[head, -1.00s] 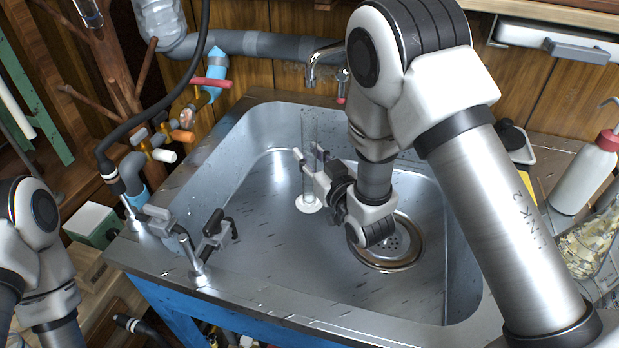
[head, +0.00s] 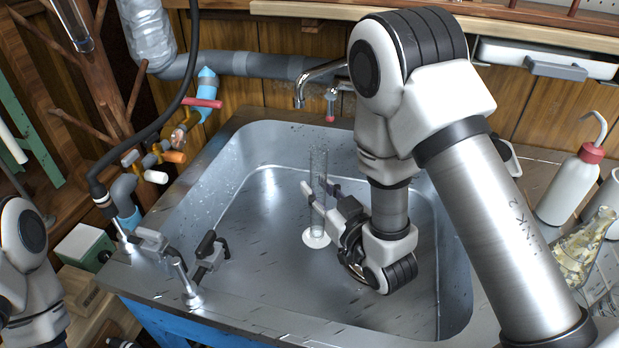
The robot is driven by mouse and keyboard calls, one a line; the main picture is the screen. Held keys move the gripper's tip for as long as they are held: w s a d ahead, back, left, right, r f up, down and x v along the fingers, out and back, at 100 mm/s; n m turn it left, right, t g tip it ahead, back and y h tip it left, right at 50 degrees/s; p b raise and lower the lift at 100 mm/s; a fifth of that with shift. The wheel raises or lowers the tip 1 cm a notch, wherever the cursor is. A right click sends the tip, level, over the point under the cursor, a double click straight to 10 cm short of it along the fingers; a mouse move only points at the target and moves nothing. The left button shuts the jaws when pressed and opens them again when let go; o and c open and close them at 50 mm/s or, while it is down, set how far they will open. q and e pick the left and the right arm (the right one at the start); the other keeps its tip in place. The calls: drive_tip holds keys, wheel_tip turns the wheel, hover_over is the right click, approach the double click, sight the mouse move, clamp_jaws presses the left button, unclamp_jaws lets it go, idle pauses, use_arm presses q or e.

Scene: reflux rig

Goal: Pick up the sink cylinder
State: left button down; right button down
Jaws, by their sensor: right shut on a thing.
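The sink cylinder (head: 318,165) is a clear, slim glass cylinder with a round white base (head: 316,238). It stands upright inside the metal sink, left of my right arm. My right gripper (head: 319,190) is shut on the cylinder's glass, with one finger on each side. The base is at or very near the sink floor; I cannot tell whether there is a gap under it. The drain (head: 351,272) is mostly hidden behind my right wrist.
The sink's walls and rim (head: 215,318) surround the cylinder. A faucet (head: 318,72) hangs over the back edge. Clamps (head: 186,270) stand on the front-left rim. A wash bottle (head: 572,185) and a flask (head: 583,250) stand at the right. The sink floor left of the cylinder is clear.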

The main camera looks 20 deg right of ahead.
drive_tip(key=shift+s+d, duration=0.1)
drive_tip(key=shift+s, duration=0.4)
wheel_tip(320, 180, up, 6)
drive_tip(key=shift+w+p, duration=0.1)
drive_tip(key=shift+p, duration=0.95)
wheel_tip(320, 180, up, 8)
drive_tip(key=p, duration=0.7)
hover_over(324, 170)
drive_tip(key=shift+w, duration=0.25)
